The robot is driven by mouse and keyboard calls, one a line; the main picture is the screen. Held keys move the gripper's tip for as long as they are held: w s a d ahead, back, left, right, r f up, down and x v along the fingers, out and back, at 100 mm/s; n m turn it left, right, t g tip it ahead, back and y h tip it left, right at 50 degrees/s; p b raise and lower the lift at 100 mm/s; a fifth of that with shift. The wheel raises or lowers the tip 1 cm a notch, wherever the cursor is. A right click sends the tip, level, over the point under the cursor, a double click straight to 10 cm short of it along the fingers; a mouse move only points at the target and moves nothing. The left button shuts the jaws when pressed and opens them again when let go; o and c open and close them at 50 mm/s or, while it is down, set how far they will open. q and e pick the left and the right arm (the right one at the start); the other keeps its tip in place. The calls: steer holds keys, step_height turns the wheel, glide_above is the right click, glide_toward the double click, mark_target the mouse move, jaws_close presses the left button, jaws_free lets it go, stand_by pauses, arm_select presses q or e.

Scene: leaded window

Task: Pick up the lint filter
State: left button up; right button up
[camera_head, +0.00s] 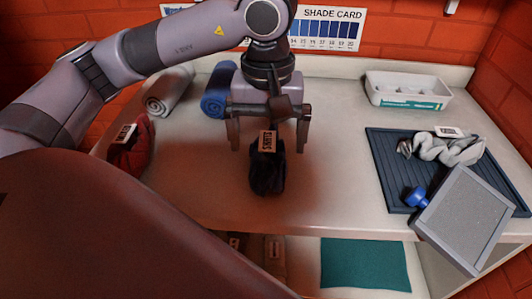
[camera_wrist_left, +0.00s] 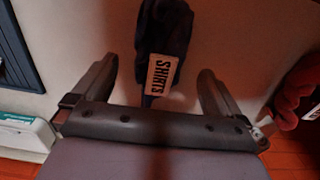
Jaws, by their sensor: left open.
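The lint filter (camera_head: 466,218) appears to be the grey, dark-framed panel with a blue knob (camera_head: 416,197) at the right of the head view. It lies slanted across the front of the dark ribbed mat and past the counter's front edge. What bears it is unclear. My left gripper (camera_head: 268,149) is open, well left of it, with its fingers on either side of a dark bundle labelled SHIRTS (camera_head: 267,174). In the left wrist view the bundle (camera_wrist_left: 166,30) shows between and beyond the open fingers (camera_wrist_left: 156,68). My right gripper is not in view.
The dark ribbed mat (camera_head: 385,150) holds a grey crumpled cloth (camera_head: 455,151). A white tray (camera_head: 408,91) stands behind. Blue (camera_head: 217,92) and grey (camera_head: 170,91) rolls and a red bundle (camera_head: 130,157) are at left. The counter (camera_head: 335,185) is bare between bundle and mat.

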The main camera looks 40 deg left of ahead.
mark_target(267, 139)
arm_select(q)
steer(key=shift+s+f, duration=0.1)
steer(key=shift+f, duration=1.45)
steer(key=c, duration=1.2)
steer(key=shift+r, duration=0.2)
steer(key=shift+r, duration=0.6)
step_height(267, 139, up, 19)
steer(key=p, duration=0.4)
steer(key=shift+f, duration=0.2)
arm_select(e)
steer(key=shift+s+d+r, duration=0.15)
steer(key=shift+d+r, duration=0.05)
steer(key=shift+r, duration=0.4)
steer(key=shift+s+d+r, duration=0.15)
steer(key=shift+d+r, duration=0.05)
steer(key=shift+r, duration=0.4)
